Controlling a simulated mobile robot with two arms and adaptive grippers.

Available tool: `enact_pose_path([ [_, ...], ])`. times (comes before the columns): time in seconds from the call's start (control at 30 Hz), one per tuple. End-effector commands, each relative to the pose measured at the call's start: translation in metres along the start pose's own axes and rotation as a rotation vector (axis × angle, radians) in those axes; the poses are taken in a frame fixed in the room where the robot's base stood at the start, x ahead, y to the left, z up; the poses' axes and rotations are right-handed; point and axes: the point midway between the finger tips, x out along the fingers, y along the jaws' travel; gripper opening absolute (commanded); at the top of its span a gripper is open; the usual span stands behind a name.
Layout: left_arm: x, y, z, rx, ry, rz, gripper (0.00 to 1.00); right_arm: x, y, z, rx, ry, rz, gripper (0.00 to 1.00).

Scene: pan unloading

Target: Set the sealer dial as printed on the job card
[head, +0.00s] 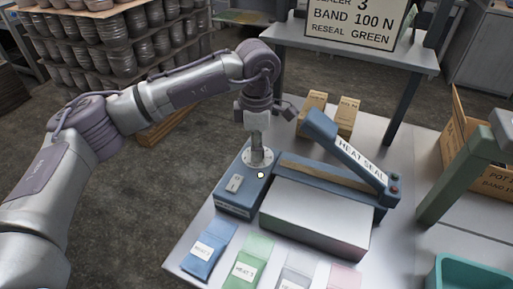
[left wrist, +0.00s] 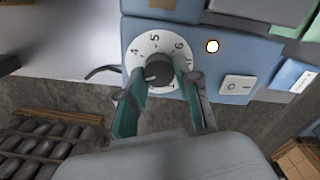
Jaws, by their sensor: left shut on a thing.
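The job card (head: 355,20) stands on a raised shelf and reads sealer 3, band 100 N, reseal green; its top edge is cut off. The blue heat sealer (head: 240,190) is on the table, with a round white dial (head: 250,160) on its left end. My left gripper (head: 258,147) points down over the dial and is shut on its dark knob (left wrist: 158,72). In the left wrist view the white dial face (left wrist: 150,47) shows 4, 5 and 6; other numbers are partly hidden by the fingers. I cannot tell the knob's setting. My right gripper is not in view.
A lit lamp (head: 260,175) and a switch (head: 234,183) are beside the dial. The sealer's raised arm (head: 345,155) slants to the right. Coloured packets, including a blue one (head: 208,250), lie in front. Cardboard boxes (head: 347,115) stand behind, and a green stand (head: 455,180) is at right.

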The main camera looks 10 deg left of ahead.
Motion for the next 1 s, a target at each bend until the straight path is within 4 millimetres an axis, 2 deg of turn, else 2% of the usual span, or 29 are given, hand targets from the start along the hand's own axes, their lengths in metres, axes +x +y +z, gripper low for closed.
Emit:
enact_pose_path([
  [0.37,-0.002,0.001,0.001,0.005,-0.004,0.003,0.00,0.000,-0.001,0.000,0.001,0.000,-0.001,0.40],
  [0.4,-0.002,0.001,0.001,0.005,-0.004,0.003,0.34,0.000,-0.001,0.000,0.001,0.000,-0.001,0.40],
  [0.53,-0.002,0.001,0.001,0.005,-0.004,0.003,0.56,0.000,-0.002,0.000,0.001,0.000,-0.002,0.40],
  [0.57,-0.001,0.001,0.001,0.005,-0.003,0.002,0.58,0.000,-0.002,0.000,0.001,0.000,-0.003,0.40],
  [0.87,-0.002,0.000,0.000,0.005,-0.001,0.001,0.58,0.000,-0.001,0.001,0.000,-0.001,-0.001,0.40],
  [1.0,-0.016,0.001,0.001,0.004,-0.003,0.002,0.58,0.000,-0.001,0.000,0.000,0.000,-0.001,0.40],
])
